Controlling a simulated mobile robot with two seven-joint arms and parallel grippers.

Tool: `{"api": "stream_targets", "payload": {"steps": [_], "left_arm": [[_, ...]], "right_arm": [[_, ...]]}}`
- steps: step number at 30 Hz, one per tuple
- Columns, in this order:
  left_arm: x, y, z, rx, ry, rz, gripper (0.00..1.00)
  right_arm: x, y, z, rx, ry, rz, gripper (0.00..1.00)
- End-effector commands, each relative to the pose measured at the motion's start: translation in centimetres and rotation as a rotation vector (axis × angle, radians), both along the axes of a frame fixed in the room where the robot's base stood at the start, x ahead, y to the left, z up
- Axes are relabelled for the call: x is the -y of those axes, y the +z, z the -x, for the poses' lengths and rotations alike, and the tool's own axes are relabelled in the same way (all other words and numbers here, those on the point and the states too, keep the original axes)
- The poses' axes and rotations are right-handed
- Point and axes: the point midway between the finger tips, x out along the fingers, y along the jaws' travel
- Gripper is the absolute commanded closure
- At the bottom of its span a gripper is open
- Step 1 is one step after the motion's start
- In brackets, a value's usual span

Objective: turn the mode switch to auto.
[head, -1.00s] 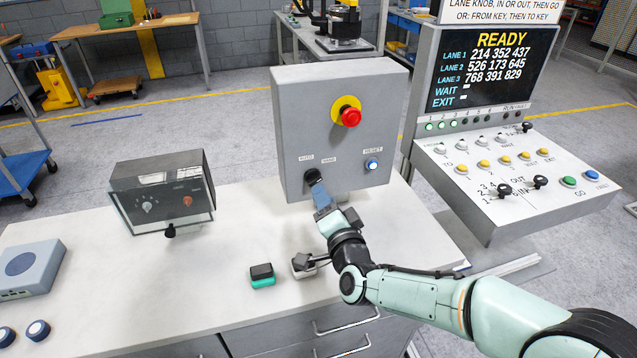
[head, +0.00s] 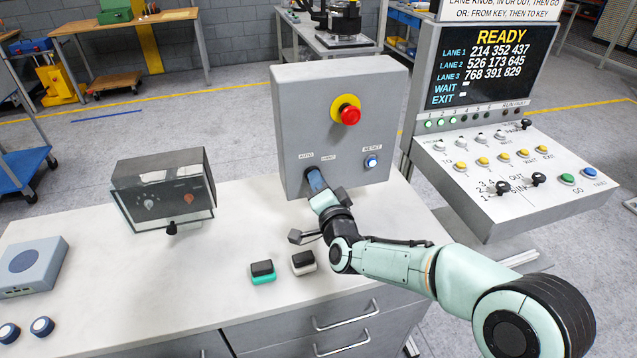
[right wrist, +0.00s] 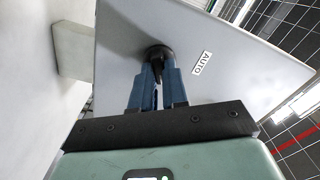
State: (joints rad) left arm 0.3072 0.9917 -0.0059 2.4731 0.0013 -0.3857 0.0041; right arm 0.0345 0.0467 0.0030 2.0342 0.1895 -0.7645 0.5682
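The mode switch (right wrist: 160,54) is a black knob low on the front of a grey control box (head: 290,120). The AUTO label (head: 306,156) and a second label, apparently HAND (head: 328,157), sit above it. My right gripper (head: 315,180) is at the switch and mostly hides it in the head view. In the right wrist view, the blue fingers of my right gripper (right wrist: 159,75) close in on both sides of the black handle, with the AUTO label (right wrist: 202,62) to the right. The switch's exact pointing direction is hard to tell. My left gripper is not in view.
A red emergency button (head: 350,116) on yellow and a blue RESET button (head: 371,162) are on the same box. A clear-covered box (head: 165,195), a green-and-black block (head: 262,271) and a white-and-black block (head: 303,262) stand on the bench. A console (head: 520,180) is at right.

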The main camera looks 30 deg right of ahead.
Motion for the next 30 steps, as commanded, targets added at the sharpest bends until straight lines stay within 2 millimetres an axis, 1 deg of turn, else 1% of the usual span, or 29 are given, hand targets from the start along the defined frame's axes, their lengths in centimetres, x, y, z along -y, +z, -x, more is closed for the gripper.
{"api": "stream_targets", "payload": {"steps": [6, 11, 21, 30], "left_arm": [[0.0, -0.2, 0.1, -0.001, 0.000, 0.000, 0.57], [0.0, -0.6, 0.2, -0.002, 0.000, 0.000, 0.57], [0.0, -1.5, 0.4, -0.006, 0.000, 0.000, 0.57], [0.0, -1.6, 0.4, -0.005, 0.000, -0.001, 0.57]], "right_arm": [[0.0, 0.0, 0.0, -0.006, 0.001, 0.027, 1.00], [-0.1, 0.0, 0.0, -0.022, 0.001, 0.096, 1.00], [-0.2, 0.0, 0.0, -0.088, 0.001, 0.373, 1.00], [-0.2, 0.1, 0.0, -0.156, 0.001, 0.647, 1.00]]}}
